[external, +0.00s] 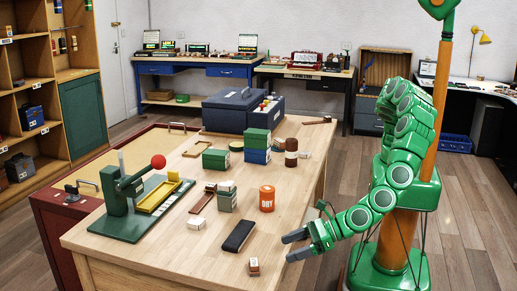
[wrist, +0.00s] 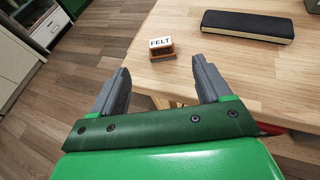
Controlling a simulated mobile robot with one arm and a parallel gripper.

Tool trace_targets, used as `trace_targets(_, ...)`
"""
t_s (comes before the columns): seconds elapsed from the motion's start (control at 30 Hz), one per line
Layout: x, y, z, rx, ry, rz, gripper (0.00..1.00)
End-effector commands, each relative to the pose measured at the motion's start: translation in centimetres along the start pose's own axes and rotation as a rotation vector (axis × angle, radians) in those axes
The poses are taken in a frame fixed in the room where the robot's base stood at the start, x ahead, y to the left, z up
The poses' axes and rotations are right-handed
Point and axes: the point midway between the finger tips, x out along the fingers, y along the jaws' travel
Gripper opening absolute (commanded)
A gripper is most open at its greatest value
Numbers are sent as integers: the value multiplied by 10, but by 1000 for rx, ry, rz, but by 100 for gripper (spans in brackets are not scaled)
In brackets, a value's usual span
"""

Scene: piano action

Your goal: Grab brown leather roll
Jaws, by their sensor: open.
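A dark brown upright cylinder with a lighter band (external: 291,152), which looks like the brown leather roll, stands on the wooden table (external: 150,235) in the external view. It is right of the stacked green and blue boxes and is not in the wrist view. My gripper (external: 291,246) is at the table's near right edge, well in front of the cylinder and apart from it. In the wrist view its two grey fingers (wrist: 162,68) are spread wide with nothing held between them.
A small block labelled FELT (wrist: 161,47) and a black case (wrist: 247,26) lie ahead of the fingers. An orange tin (external: 267,198) stands between gripper and cylinder. A green press with a red knob (external: 158,161) is at left. Blue-grey cases (external: 228,112) stand behind.

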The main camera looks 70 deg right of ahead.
Motion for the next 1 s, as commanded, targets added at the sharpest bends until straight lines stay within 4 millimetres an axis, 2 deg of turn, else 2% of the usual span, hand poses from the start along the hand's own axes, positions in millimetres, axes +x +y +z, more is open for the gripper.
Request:
trace_targets(0.4,0,0,0,0,0,0,77)
trace_targets(0.5,0,0,0,0,0,0,89)
trace_targets(0.77,0,0,1,0,0,0,89)
trace_targets(0.87,-3,0,8,0,-2,1,89)
trace_targets(1.0,-15,1,36,4,-4,2,89)
